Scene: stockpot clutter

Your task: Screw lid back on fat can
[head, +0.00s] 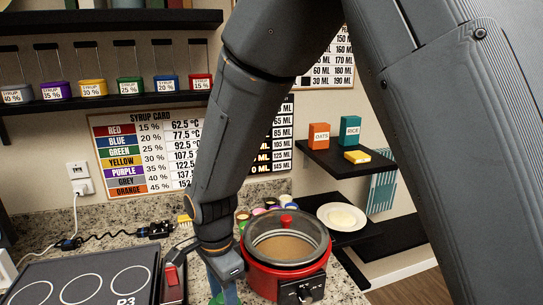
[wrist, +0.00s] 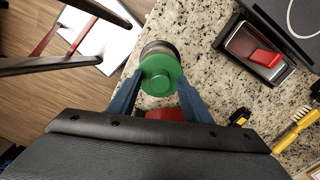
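The round green lid (wrist: 161,75) sits between the two blue fingers of my gripper (wrist: 160,80) in the wrist view, with a fingertip against each side. A can with a greyish rim (wrist: 158,46) shows just beyond the lid, over the counter. The lid overlaps the can from this angle, and I cannot tell whether it is seated or threaded. In the head view my gripper (head: 226,290) points down at the bottom edge, and only a bit of green (head: 216,299) shows there; the can is mostly out of frame.
A red cooker (head: 263,282) with a clear lid stands close right of my gripper. Small jars and a brush (wrist: 297,130) are behind. The counter edge drops to wood floor (wrist: 45,100).

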